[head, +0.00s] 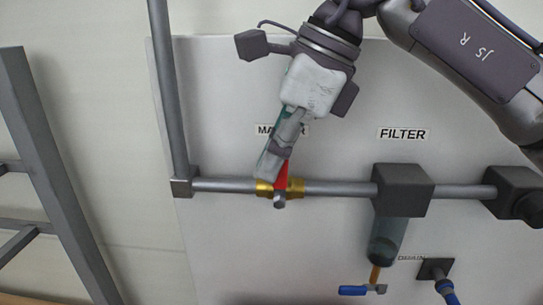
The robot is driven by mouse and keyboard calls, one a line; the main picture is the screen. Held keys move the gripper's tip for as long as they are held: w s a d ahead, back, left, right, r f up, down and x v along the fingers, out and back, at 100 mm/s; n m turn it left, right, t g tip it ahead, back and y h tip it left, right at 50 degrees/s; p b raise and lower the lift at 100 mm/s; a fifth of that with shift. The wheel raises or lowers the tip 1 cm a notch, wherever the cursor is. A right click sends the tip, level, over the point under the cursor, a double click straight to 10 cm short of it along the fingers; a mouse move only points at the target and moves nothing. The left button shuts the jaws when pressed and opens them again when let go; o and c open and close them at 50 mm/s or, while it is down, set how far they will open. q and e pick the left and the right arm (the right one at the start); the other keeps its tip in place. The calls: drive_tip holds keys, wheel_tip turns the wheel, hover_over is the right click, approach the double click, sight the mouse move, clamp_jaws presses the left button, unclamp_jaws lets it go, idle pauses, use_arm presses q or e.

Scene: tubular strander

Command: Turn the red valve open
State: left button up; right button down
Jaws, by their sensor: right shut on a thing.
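The red valve handle (282,175) shows as a short red piece just above the brass valve body (265,188) on the horizontal grey pipe. My right gripper (272,170) comes down from above and is shut on the red handle. Its fingers hide most of the handle, which seems to point upward, across the pipe. A label behind the gripper is partly covered. My left gripper is not in view.
A dark filter block (402,190) with a bowl (387,240) hangs right of the valve, under a FILTER label (403,134). Below it is a blue drain handle (353,290). A vertical pipe (168,90) and a grey frame (45,170) stand left.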

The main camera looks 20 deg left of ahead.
drive_tip(key=shift+w+d+f+g+y+b, duration=0.1)
drive_tip(key=shift+w+d+g+y+b, duration=0.2)
drive_tip(key=shift+d+y+b, duration=0.7)
drive_tip(key=shift+w+d+f+g+y+b, duration=0.1)
drive_tip(key=shift+d+g+y+b, duration=0.25)
drive_tip(key=shift+y+b, duration=1.3)
drive_tip(key=shift+w+d+f+g+y+b, duration=0.1)
drive_tip(key=shift+w+d+g+y+b, duration=0.4)
drive_tip(key=shift+b, duration=1.4)
drive_tip(key=shift+s+d+y, duration=0.1)
drive_tip(key=shift+s+y, duration=0.15)
drive_tip(key=shift+s, duration=0.05)
drive_tip(key=c, duration=1.2)
unclamp_jaws()
drive_tip(key=shift+c, duration=0.2)
drive_tip(key=v, duration=1.2)
drive_tip(key=shift+s, duration=0.15)
